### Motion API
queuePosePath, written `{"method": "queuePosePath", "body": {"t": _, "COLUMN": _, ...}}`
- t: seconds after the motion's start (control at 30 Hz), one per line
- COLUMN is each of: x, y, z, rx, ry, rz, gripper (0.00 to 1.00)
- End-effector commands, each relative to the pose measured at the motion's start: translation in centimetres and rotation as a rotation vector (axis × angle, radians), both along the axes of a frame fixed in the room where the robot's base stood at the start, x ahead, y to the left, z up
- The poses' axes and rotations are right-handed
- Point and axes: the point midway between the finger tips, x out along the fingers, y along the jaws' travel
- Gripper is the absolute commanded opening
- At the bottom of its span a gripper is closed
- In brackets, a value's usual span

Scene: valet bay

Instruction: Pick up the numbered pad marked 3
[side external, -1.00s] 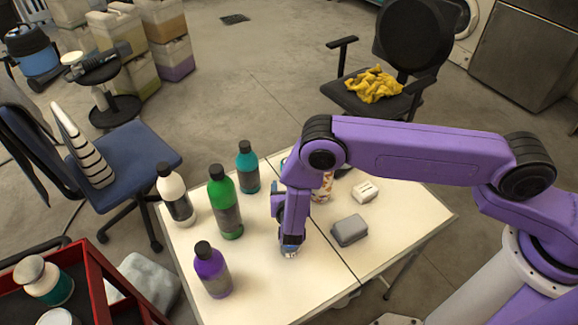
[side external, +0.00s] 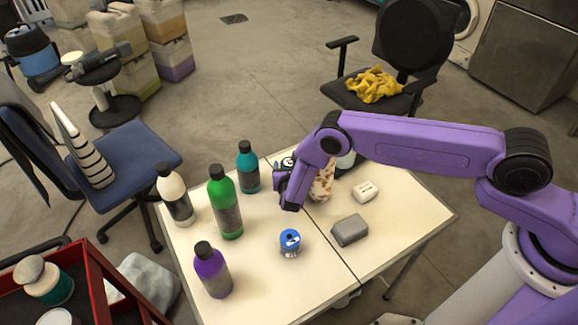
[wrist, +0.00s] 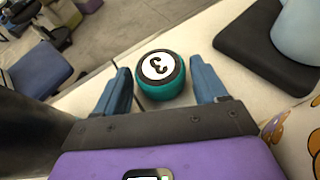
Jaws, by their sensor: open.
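The pad marked 3 (wrist: 160,68) is a round teal piece with a black top and a white disc; its 3 looks turned over in the wrist view. It stands on the table, between and slightly beyond the tips of my gripper (wrist: 161,82). The blue fingers are open, one on each side, with nothing held. In the side view my gripper (side external: 283,192) is over the back of the table, and a black-and-white pad top (side external: 288,161) shows partly behind it. A blue pad (side external: 290,243) stands nearer the front; its number is unclear.
Green (side external: 225,203), white (side external: 175,196), teal (side external: 248,167) and purple (side external: 212,270) bottles stand to the left. A grey block (side external: 349,230) and a white block (side external: 366,191) lie right. A patterned item (side external: 323,185) is close beside my gripper. A dark flat piece (wrist: 245,50) lies beyond.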

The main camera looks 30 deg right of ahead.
Motion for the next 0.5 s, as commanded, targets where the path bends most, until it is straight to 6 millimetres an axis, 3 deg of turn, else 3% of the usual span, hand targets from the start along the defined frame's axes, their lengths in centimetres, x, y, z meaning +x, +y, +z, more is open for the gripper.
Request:
{"method": "queuePosePath", "body": {"t": 0.3, "x": 0.41, "y": -0.25, "z": -0.19, "rx": 0.000, "ry": 0.000, "rz": 0.000, "gripper": 0.72}}
{"method": "queuePosePath", "body": {"t": 0.37, "x": 0.41, "y": -0.25, "z": -0.19, "rx": 0.000, "ry": 0.000, "rz": 0.000, "gripper": 0.55}}
{"method": "queuePosePath", "body": {"t": 0.43, "x": 0.40, "y": -0.25, "z": -0.19, "rx": 0.000, "ry": 0.000, "rz": 0.000, "gripper": 0.33}}
{"method": "queuePosePath", "body": {"t": 0.5, "x": 0.40, "y": -0.24, "z": -0.18, "rx": 0.000, "ry": 0.000, "rz": 0.000, "gripper": 0.29}}
